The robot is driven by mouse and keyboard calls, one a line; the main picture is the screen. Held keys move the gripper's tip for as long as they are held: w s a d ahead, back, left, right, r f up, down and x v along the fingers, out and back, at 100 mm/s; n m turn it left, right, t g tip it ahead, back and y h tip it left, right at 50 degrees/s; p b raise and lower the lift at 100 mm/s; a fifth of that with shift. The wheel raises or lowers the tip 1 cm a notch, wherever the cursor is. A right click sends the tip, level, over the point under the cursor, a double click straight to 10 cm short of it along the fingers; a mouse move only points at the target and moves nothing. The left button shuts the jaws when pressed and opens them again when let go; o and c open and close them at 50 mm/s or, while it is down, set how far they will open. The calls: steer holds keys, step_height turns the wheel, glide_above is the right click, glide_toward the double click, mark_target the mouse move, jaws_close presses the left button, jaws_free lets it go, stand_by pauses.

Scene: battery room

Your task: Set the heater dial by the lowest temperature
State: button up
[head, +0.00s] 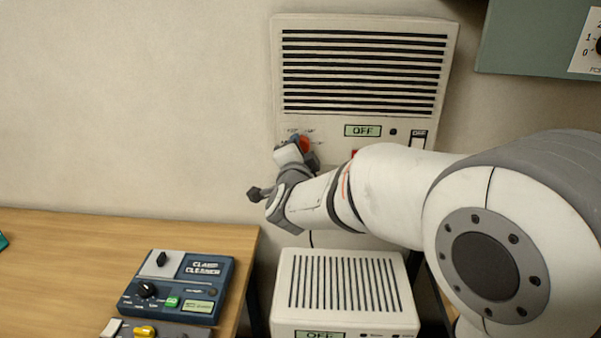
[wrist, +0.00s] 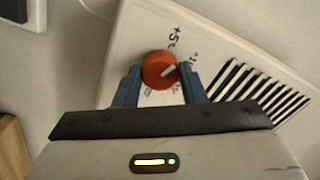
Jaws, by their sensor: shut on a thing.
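The heater (head: 362,125) is a cream wall unit with dark slats and a green display reading OFF. Its red-orange dial (head: 304,144) sits at the lower left of the panel, partly hidden by my gripper (head: 298,152). In the wrist view the dial (wrist: 159,70) has a pale pointer mark and printed temperature labels around it, one reading +5 and one starting with +1; the others are hidden or too small to read. My gripper (wrist: 158,84) has its two blue fingers on either side of the dial, shut on it.
A second cream slatted unit (head: 345,290) with an OFF display stands below the heater. A wooden table (head: 60,265) at left holds a blue clamp cleaner (head: 190,285) and another panel with a yellow knob. A green box (head: 535,40) hangs at upper right.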

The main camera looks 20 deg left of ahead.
steer(key=m+b, duration=0.7)
steer(key=b, duration=0.3)
stand_by(0.4)
steer(key=o, duration=1)
steer(key=v, duration=0.7)
steer(key=shift+s+d, duration=0.15)
steer(key=shift+s, duration=0.2)
